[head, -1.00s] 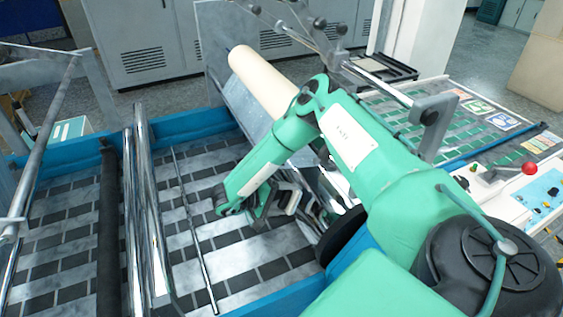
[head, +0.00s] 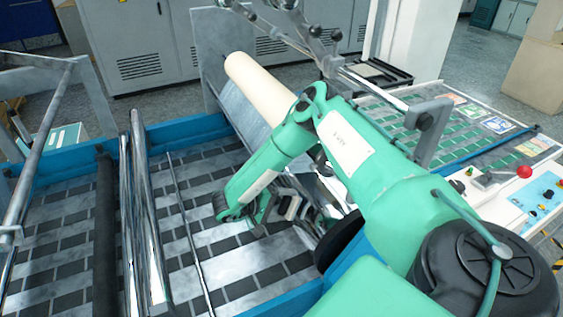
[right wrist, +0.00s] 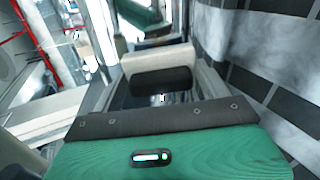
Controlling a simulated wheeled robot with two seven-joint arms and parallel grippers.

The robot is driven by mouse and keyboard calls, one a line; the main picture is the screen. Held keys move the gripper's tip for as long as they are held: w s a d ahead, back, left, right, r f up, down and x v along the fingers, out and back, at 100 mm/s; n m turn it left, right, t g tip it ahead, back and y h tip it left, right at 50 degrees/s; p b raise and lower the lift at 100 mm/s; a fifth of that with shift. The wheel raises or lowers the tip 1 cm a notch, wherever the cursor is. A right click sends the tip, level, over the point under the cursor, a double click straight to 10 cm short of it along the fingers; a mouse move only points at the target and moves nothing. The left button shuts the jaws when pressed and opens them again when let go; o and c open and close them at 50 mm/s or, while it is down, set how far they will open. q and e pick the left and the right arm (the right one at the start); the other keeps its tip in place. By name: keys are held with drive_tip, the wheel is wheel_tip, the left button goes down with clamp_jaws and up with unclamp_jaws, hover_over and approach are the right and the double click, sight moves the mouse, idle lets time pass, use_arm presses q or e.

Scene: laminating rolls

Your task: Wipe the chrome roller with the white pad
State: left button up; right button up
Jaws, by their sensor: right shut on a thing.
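My right gripper (head: 284,206) hangs low beside the blue-edged machine frame, at the lower end of my green arm. It is shut on a pale block with a dark part, which looks like the white pad (right wrist: 157,58); my gripper hides much of it. Bright chrome surfaces (head: 327,190) show just right of the gripper in the head view, partly behind my arm. I cannot tell whether the pad touches them. My left gripper is not in view.
A cream roll (head: 262,88) lies behind my arm. A blue frame edge (head: 190,127) borders the web with dark rectangles. A thin bar (head: 190,225) crosses it. A control panel with a red knob (head: 524,171) is at the right.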

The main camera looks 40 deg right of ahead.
drive_tip(key=shift+s+d+f, duration=0.15)
drive_tip(key=shift+d+f, duration=0.1)
drive_tip(key=shift+d, duration=0.2)
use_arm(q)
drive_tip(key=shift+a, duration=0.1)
